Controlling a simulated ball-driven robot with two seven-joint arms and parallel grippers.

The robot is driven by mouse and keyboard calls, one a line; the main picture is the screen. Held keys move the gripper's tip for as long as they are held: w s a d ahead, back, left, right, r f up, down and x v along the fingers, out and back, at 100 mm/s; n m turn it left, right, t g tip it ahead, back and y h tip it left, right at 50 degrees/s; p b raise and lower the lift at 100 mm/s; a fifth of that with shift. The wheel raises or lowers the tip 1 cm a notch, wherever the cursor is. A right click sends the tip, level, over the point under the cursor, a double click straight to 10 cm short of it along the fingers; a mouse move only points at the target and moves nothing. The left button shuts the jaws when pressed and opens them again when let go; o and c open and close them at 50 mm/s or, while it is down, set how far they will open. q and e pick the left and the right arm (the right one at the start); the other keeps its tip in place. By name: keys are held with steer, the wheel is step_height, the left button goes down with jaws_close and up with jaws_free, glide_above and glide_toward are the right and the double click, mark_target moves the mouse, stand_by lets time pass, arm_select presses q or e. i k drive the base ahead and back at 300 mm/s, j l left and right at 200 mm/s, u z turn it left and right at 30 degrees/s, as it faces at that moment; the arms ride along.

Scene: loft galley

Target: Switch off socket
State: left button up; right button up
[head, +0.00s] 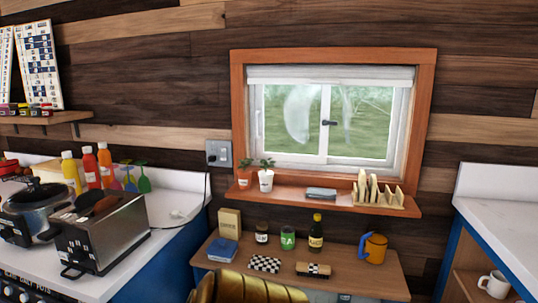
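A grey wall socket plate (218,153) is fixed to the dark wood wall, just left of the window. A black plug sits in its left part, and a dark cord hangs down from the plate's right side. Its switch is too small to read. Neither of my grippers shows in the head view.
A small wooden table (385,283) with jars stands under the window (325,125). A plant pot (244,178) stands on the sill near the socket.

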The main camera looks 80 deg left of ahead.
mark_target(223, 150)
steer(key=u, duration=3.1)
steer(key=i+u, duration=0.5)
steer(key=i+l+u, duration=0.15)
steer(key=i+u, duration=0.35)
steer(key=i, duration=0.1)
